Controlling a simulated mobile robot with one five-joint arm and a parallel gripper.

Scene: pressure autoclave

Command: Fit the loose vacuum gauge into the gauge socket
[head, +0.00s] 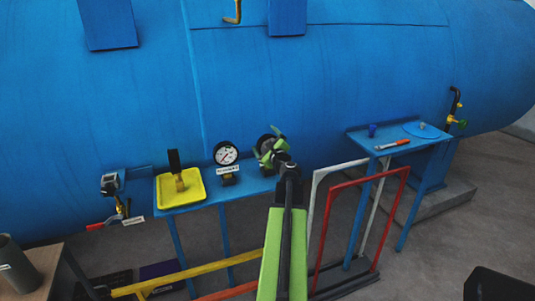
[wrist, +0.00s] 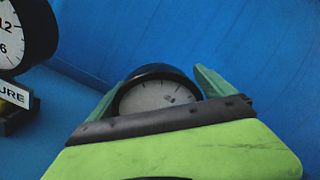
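My gripper (head: 270,146) is over the right end of the blue shelf, just right of the pressure gauge. Its green fingers hug a round, black-rimmed gauge with a grey dial on both sides; the gauge shows between them in the wrist view (wrist: 158,93). The words on its dial cannot be read, and its lower part is hidden behind my gripper. Another gauge-like piece, a black disc seen edge-on (head: 174,160) over a brass fitting, stands in the yellow tray (head: 199,196). I cannot make out the gauge socket; it may be hidden by my gripper.
The labelled pressure gauge (head: 226,154) stands close on the left and shows in the wrist view (wrist: 22,38). The blue vessel wall (head: 330,90) rises behind. A blue side table (head: 420,144) and red and white frames (head: 377,185) stand to the right.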

